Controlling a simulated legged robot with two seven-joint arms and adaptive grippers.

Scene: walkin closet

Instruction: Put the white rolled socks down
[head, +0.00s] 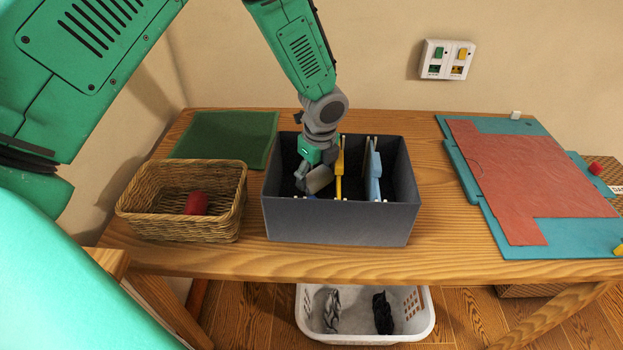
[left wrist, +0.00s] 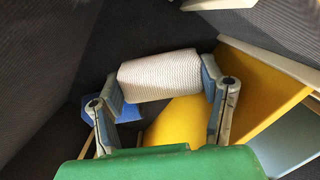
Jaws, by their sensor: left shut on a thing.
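The white rolled socks (left wrist: 160,75) show in the left wrist view as a ribbed white roll between the two fingers of my left gripper (left wrist: 162,90). The gripper is shut on them. In the head view my left gripper (head: 312,182) reaches down inside the dark grey box (head: 340,222), in its left part, beside a yellow divider (head: 339,170). A blue thing (left wrist: 98,107) lies lower in the box, partly hidden by a finger. I cannot tell whether the socks touch the box floor. My right gripper is not in view.
A light blue divider (head: 374,172) stands farther right in the box. A wicker basket (head: 180,228) with a red roll (head: 196,203) stands to its left. A green mat (head: 225,138) lies behind. A red and teal folding board (head: 530,180) lies right. A white laundry basket (head: 365,339) sits below.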

